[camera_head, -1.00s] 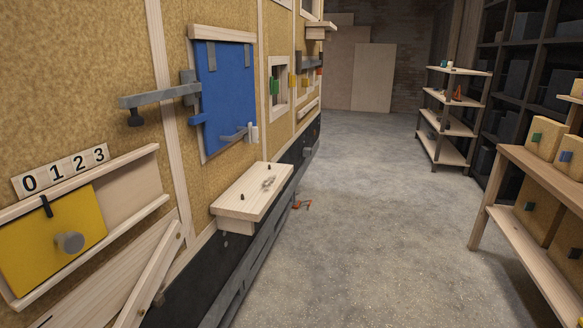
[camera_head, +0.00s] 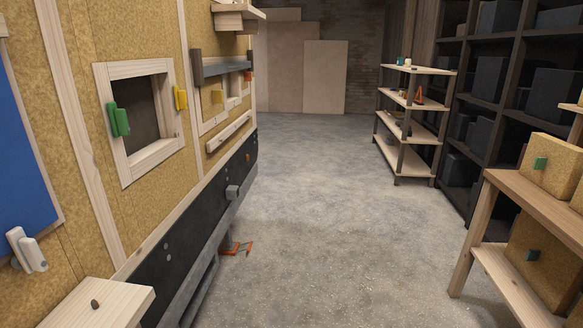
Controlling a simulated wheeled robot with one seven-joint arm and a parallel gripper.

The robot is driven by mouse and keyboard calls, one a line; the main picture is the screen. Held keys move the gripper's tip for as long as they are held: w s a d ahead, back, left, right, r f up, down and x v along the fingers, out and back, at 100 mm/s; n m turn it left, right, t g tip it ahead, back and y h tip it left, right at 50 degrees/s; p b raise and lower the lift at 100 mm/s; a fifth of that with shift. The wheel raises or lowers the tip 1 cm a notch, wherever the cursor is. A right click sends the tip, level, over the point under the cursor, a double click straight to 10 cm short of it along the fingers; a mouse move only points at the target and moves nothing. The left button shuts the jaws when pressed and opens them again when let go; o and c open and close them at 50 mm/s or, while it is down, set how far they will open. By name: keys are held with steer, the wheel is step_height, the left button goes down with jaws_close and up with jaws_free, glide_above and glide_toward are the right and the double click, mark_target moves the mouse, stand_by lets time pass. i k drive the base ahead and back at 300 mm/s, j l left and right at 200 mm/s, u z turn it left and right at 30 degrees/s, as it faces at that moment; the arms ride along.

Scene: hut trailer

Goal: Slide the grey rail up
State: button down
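A long grey rail (camera_head: 224,66) is fixed along the wall on the left, across the top of a wood-framed opening in the far part of the wall. It looks level along the wall and its near end faces me. A yellow block (camera_head: 217,97) and a small red piece (camera_head: 248,76) show by that opening. My gripper is not in view, so nothing shows of its fingers.
A nearer framed window (camera_head: 148,118) has a green handle (camera_head: 119,119) and a yellow one (camera_head: 181,97). A wooden ledge (camera_head: 95,305) juts out at lower left. Shelves (camera_head: 418,111) and a wooden rack (camera_head: 500,270) stand right. The concrete floor (camera_head: 320,210) between is mostly clear.

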mark_target(209, 70)
steer(key=i+j, duration=0.1)
steer(key=i, duration=1.85)
steer(key=i+u, duration=0.2)
steer(key=i, duration=0.25)
steer(key=i+l+u, duration=0.15)
steer(key=i, duration=0.35)
steer(key=i+u, duration=0.2)
steer(key=i, duration=0.25)
steer(key=i+l+u, duration=0.2)
steer(key=i, duration=0.25)
steer(key=i+l+u, duration=0.25)
steer(key=i, duration=0.2)
steer(key=j, duration=0.1)
